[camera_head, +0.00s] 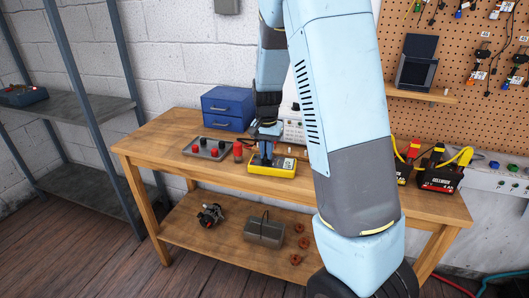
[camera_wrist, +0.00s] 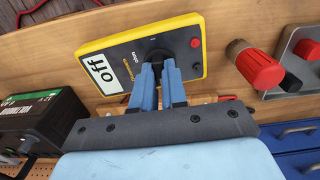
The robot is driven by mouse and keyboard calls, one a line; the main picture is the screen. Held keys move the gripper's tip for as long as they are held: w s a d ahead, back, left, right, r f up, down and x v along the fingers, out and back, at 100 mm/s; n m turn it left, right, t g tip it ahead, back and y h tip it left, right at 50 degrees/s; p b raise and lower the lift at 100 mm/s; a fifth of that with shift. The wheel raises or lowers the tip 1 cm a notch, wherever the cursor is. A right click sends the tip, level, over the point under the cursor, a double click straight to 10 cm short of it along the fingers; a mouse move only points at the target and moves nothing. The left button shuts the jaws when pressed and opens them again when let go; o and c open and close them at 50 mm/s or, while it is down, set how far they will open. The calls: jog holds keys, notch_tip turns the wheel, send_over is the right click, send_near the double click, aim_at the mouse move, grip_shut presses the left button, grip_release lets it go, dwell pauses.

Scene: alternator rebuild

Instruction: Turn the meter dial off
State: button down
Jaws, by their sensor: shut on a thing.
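The yellow meter (camera_head: 272,166) lies on the wooden workbench, near its front edge. In the head view my gripper (camera_head: 265,148) points down onto the meter.
A grey tray with red knobs (camera_head: 207,149) and a red cylinder (camera_head: 238,151) are left of the meter. A blue drawer box (camera_head: 228,107) stands behind. Black-and-red clamp-topped boxes (camera_head: 439,176) are at the right. My arm hides the bench's middle right.

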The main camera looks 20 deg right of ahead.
jog(key=shift+n, duration=0.5)
jog(key=c, duration=1.2)
grip_release()
jog(key=shift+o, duration=0.2)
jog(key=shift+r, duration=0.2)
notch_tip(320, 180, up, 13)
jog(key=shift+r, duration=0.15)
